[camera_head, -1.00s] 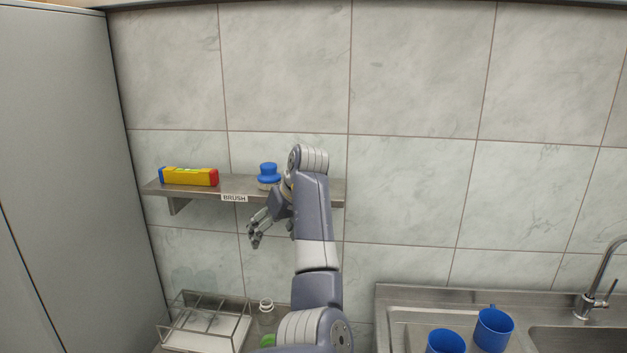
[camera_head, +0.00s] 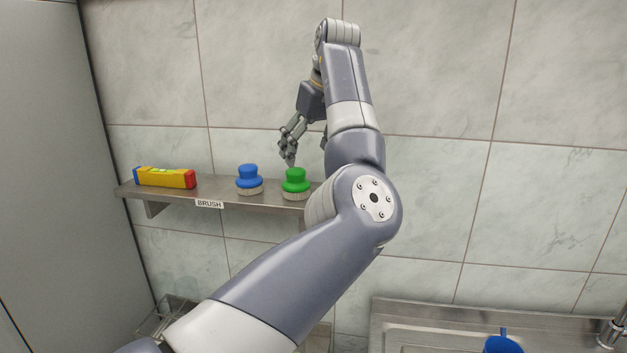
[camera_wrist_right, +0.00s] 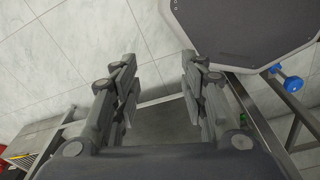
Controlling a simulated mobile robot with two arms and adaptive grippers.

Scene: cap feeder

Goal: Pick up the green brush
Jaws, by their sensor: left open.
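The green brush (camera_head: 296,181) stands upright on the wall shelf (camera_head: 222,198) in the head view, with a knob on top and pale bristles below. My left gripper (camera_head: 306,153) is just above it, pointing down, open and empty. One fingertip overlaps the brush's knob in the picture; I cannot tell whether they touch. A similar blue brush (camera_head: 249,180) stands to the left of the green one. My right gripper (camera_wrist_right: 163,98) shows only in the right wrist view, with its fingers wide apart and nothing between them.
A yellow, blue and red box (camera_head: 165,177) lies at the shelf's left end. A "BRUSH" label (camera_head: 209,204) is on the shelf edge. A wire rack (camera_head: 165,315) is below. A blue cup (camera_head: 502,345) is by the sink at lower right. My left arm hides the shelf's right end.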

